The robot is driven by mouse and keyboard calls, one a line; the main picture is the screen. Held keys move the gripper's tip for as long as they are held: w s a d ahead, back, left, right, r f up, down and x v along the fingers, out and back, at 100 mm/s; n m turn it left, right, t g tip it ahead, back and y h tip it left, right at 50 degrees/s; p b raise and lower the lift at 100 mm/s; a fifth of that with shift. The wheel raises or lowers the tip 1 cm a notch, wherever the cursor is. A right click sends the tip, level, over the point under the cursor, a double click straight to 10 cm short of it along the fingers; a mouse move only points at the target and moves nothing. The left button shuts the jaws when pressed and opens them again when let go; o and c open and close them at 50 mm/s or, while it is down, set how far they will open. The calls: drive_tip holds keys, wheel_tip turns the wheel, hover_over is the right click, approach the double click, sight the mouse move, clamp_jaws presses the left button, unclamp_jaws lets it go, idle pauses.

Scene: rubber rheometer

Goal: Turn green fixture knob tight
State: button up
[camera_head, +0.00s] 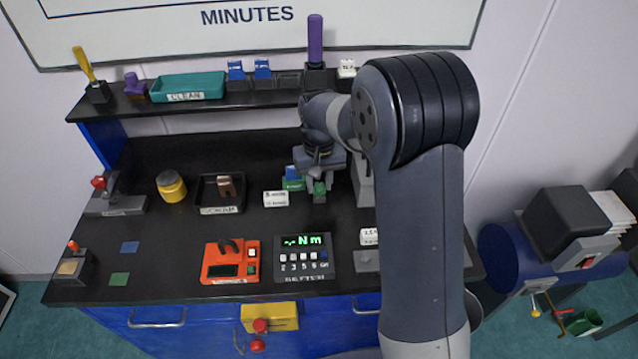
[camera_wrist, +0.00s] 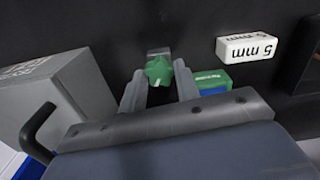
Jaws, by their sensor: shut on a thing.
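The green knob (camera_head: 319,186) is near the middle of the black bench in the head view, below my gripper (camera_head: 319,193). In the wrist view the knob (camera_wrist: 158,71) has a lobed top with a pale mark and sits between the fingertips of my gripper (camera_wrist: 160,82). Both grey fingers are closed on the knob's sides. The knob's lower part and mount are mostly hidden. A green and blue block with a small label (camera_wrist: 210,80) stands close beside the right finger in the wrist view.
A grey box (camera_wrist: 52,98) stands close left in the wrist view, and a white "5 mm" block (camera_wrist: 248,47) lies to the right. An instrument with a lit display (camera_head: 304,258) and a red device (camera_head: 231,261) are nearer the bench front. A shelf (camera_head: 215,100) runs behind.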

drive_tip(key=m, duration=0.4)
drive_tip(key=shift+m, duration=0.3)
idle(0.4)
drive_tip(key=shift+m, duration=2.3)
drive_tip(key=m, duration=0.4)
drive_tip(key=shift+m, duration=0.3)
